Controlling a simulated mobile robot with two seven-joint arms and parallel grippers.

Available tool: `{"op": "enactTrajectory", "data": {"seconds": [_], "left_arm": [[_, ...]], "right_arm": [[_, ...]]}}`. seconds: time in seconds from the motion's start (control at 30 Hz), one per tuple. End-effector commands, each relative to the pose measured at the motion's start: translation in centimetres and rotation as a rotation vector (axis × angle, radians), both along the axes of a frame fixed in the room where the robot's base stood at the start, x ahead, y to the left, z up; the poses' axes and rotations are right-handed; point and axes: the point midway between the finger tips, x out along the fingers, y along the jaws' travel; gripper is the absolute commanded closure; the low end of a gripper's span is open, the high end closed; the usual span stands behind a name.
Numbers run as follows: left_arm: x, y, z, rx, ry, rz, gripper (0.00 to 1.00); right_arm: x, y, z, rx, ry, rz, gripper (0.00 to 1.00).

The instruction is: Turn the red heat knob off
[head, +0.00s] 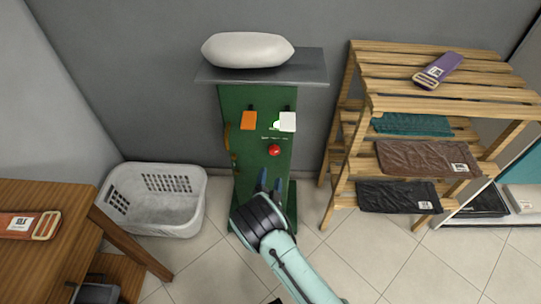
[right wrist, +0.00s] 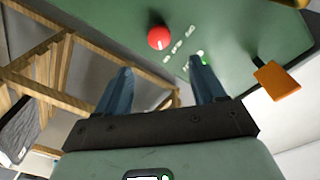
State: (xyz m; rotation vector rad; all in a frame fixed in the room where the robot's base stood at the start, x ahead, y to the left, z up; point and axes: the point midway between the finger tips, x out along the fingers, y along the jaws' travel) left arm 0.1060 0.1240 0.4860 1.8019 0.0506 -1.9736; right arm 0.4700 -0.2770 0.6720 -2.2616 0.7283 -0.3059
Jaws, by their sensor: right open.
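The red knob (head: 274,150) sits on the front of a green panel (head: 240,190), below a white tag and an orange tag. In the right wrist view the red knob (right wrist: 158,38) shows a pale mark on its face, beyond the fingertips. White markings run beside it, and a small green light (right wrist: 201,55) shows there. My right gripper (head: 270,180) is open and empty, just below the knob in the head view. In the right wrist view its two fingers (right wrist: 163,80) are apart and do not touch the knob. My left gripper is not in view.
An orange tag (head: 248,120) and a white tag (head: 287,122) hang on the panel. A white padded form (head: 248,50) lies on top. A white basket (head: 158,199) stands left, a wooden rack (head: 430,106) with folded cloths right, a wooden table (head: 68,196) at far left.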

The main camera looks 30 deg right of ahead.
Motion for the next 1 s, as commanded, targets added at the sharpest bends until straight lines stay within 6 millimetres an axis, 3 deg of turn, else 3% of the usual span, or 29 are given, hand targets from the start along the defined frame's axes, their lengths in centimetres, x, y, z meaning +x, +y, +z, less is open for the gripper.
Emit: {"op": "enactTrajectory", "data": {"seconds": [0.3, 0.5, 0.7, 1.0], "left_arm": [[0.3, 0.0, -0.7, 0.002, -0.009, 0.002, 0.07], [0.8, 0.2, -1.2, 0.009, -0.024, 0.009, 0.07], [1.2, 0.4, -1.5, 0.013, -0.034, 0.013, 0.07], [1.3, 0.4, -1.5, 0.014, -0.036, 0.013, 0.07]], "right_arm": [[5.5, -4.0, -0.1, -0.002, -0.001, 0.001, 0.31], [8.1, -5.9, -0.2, -0.001, 0.002, 0.001, 0.31], [9.2, -6.7, -0.1, -0.001, 0.002, 0.0, 0.31], [9.4, -6.8, 0.0, 0.0, 0.003, 0.001, 0.31]]}}
